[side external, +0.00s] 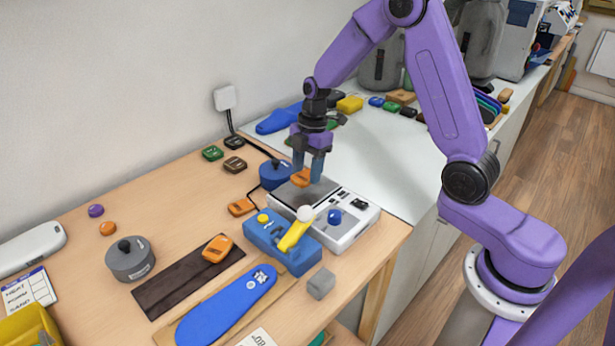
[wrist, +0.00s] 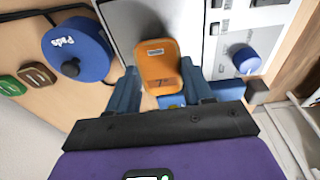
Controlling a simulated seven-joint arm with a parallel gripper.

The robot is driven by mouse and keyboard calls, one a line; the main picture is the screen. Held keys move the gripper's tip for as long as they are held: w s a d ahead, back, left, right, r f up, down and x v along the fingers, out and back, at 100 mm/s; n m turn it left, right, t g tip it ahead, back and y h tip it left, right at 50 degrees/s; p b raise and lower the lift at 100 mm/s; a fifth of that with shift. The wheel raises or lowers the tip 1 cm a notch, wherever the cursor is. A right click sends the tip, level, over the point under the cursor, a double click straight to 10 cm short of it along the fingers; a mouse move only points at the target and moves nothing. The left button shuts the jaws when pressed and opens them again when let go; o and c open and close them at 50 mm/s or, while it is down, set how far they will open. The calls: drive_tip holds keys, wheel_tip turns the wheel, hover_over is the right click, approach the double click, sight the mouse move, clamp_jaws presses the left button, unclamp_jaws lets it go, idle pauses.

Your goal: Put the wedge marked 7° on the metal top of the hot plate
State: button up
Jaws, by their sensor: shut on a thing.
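My gripper (side external: 308,165) is shut on an orange wedge (side external: 300,178) above the hot plate's metal top (side external: 318,194). In the wrist view, the wedge (wrist: 158,62) sits between the fingertips (wrist: 162,88). It has a pale label and a dark mark near the fingers that looks like a 7, too small to read surely. The hot plate (side external: 350,232) is a light grey box with a dark grey square top and a blue knob (side external: 335,217). The metal top (wrist: 128,22) also shows behind the wedge. I cannot tell whether the wedge touches the top.
A blue Pads tin (side external: 275,175) stands close left of the hot plate. A blue block with a yellow lever (side external: 295,236) stands in front. Other orange wedges (side external: 240,207) (side external: 217,249) lie nearby. Green (side external: 213,153) and brown (side external: 235,165) wedges lie further left.

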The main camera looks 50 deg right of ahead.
sight(308, 175)
drive_tip(key=shift+s+f, duration=0.1)
drive_tip(key=shift+f, duration=1.25)
drive_tip(key=shift+f, duration=0.1)
drive_tip(key=o, duration=1)
wheel_tip(308, 175, up, 12)
drive_tip(key=d, duration=0.2)
drive_tip(key=s+a+r+m, duration=0.1)
drive_tip(key=s+a, duration=0.5)
drive_tip(key=s, duration=0.1)
drive_tip(key=s+m, duration=0.1)
drive_tip(key=s, duration=0.7)
drive_tip(key=s+m+h, duration=0.1)
drive_tip(key=s+m, duration=0.1)
drive_tip(key=s, duration=0.6)
drive_tip(key=s+m, duration=0.1)
drive_tip(key=s, duration=0.7)
drive_tip(key=shift+s+a+f, duration=0.15)
drive_tip(key=shift+s+f, duration=0.15)
drive_tip(key=shift+s, duration=0.05)
